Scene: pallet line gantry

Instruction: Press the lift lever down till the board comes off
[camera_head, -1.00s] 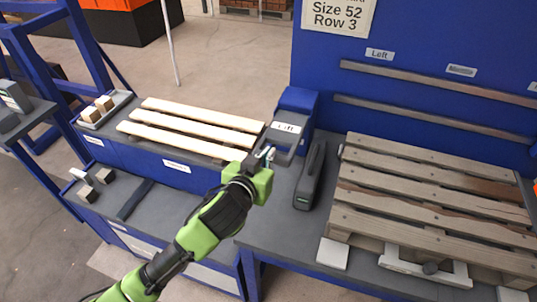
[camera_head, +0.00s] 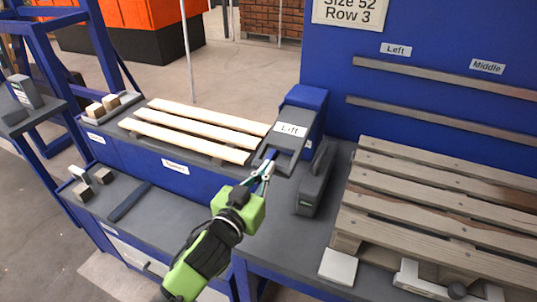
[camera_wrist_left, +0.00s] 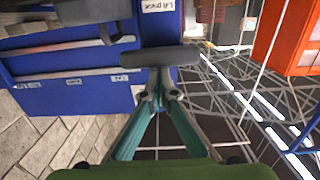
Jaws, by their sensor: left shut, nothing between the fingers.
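The lift lever (camera_head: 284,150) is a dark grey plate labelled "Lift" on a blue housing (camera_head: 303,99), in the middle of the head view. My left gripper (camera_head: 266,168) is shut and empty, its fingertips at the lever's near end. In the left wrist view, the closed fingertips (camera_wrist_left: 160,92) sit just at a dark grey bar (camera_wrist_left: 160,56), which looks like the lever's end; I cannot tell whether they touch. A weathered wooden pallet (camera_head: 440,205) with several boards lies on the right bench, its boards seemingly resting in place. My right gripper is not seen.
Pale slats (camera_head: 190,130) lie on the left bench, with small wood blocks (camera_head: 103,105) beyond. A dark grey tool (camera_head: 314,182) stands right of the lever, close to my gripper. A white block (camera_head: 338,266) sits at the pallet's near corner. A blue panel (camera_head: 420,65) rises behind.

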